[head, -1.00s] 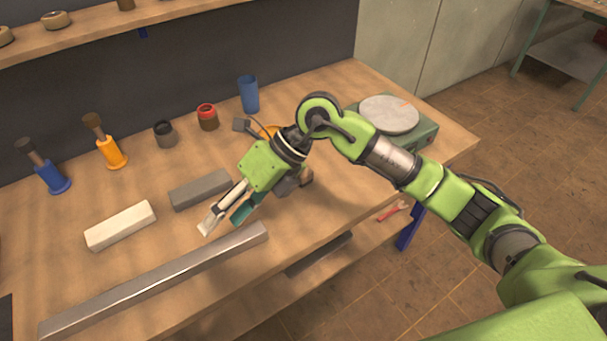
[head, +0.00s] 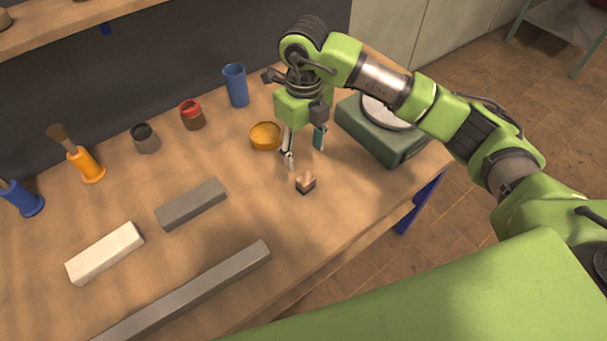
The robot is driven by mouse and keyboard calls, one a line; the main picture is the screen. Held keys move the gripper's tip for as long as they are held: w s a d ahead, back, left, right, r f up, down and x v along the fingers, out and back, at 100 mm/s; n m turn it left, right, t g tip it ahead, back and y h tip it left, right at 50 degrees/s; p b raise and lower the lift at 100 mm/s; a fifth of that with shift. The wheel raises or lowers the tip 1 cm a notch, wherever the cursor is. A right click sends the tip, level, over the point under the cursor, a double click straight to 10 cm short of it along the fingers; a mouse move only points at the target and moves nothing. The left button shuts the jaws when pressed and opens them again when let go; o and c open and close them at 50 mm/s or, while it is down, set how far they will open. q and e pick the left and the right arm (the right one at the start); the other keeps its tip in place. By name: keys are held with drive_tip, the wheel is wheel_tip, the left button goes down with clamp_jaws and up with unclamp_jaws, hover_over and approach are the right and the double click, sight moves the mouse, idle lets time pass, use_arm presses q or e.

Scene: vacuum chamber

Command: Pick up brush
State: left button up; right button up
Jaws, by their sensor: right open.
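A brush with a dark bristle head (head: 61,137) stands upright in an orange holder (head: 86,166) at the left of the bench. A blue holder (head: 24,201) at the left edge has a dark-topped brush (head: 5,185), partly cut off. A small block-like piece with a wooden top and dark sides (head: 305,182) sits on the bench; I cannot tell whether it is a brush. My right gripper (head: 304,150) is open and empty, pointing down just behind this piece, apart from it. My left gripper is not in view.
An orange bowl (head: 265,136) is close left of the gripper, and a green device with a round plate (head: 375,135) is close right. A blue cup (head: 236,86), red jar (head: 192,115), dark jar (head: 145,138), grey block (head: 191,204), white block (head: 105,252) and long metal bar (head: 190,295) lie leftward.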

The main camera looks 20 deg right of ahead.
hover_over(306, 178)
drive_tip(key=f, duration=0.3)
drive_tip(key=f+p, duration=0.1)
drive_tip(key=f, duration=0.1)
drive_tip(key=shift+a+f, duration=0.25)
drive_tip(key=shift+f, duration=0.25)
drive_tip(key=shift+s+d+f+p, duration=0.1)
drive_tip(key=shift+f+p, duration=0.5)
drive_tip(key=shift+f, duration=0.2)
wheel_tip(306, 178, down, 3)
drive_tip(key=shift+d+r+p, duration=0.1)
drive_tip(key=shift+r+p, duration=0.05)
drive_tip(key=shift+p, duration=0.2)
drive_tip(key=shift+f, duration=0.45)
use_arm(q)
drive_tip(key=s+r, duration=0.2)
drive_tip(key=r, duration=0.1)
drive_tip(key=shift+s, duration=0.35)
use_arm(e)
drive_tip(key=c, duration=1.2)
